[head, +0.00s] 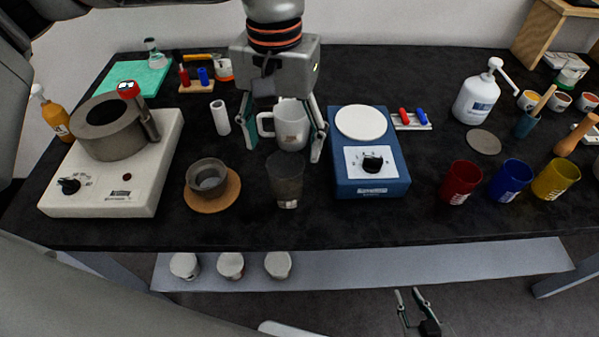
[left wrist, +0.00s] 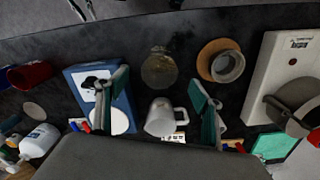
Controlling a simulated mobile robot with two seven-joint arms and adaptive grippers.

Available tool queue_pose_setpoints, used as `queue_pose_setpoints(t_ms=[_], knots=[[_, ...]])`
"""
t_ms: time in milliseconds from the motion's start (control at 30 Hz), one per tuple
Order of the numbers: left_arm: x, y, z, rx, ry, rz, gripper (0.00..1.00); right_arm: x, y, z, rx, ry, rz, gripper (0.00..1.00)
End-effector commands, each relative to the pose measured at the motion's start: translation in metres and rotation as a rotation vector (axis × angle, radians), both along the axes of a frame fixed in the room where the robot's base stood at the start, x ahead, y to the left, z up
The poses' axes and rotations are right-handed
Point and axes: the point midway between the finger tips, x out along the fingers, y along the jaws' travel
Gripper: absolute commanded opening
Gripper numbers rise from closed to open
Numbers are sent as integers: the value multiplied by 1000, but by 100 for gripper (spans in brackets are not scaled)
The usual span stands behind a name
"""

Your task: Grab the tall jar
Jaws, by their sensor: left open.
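No jar is labelled; the likeliest tall jar is the dark see-through vessel (head: 286,180), upright near the table's front edge. It also shows in the left wrist view (left wrist: 159,70). My left gripper (head: 284,154) is open above the table, behind this vessel in the head view. A white mug (head: 290,124) with a handle appears between its fingers; it also shows in the left wrist view (left wrist: 160,118). I cannot tell whether the fingers touch it. My right gripper (head: 408,292) is low, in front of the table, its fingers apart and empty.
A blue device (head: 376,182) with a white plate stands close on the right. A grey bowl (head: 208,178) on a cork mat and a white hotplate (head: 105,190) are left. Red (head: 461,182), blue (head: 510,181) and yellow (head: 555,180) cups stand right.

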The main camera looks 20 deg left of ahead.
Motion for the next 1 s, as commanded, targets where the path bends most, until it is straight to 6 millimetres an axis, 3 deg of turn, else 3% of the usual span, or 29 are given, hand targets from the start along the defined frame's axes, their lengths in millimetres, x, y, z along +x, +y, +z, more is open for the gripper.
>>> queue_pose_setpoints(t_ms=[367,700,1000], knots=[[2,3,-29,13,-8,-3,67,-6,3,-6,4,13,1,24],[4,0,-72,12,-7,-3,67,-5,2,-5,3,13,0,24],[5,-1,-76,11,-10,-3,67,-3,2,-2,4,7,0,24]])
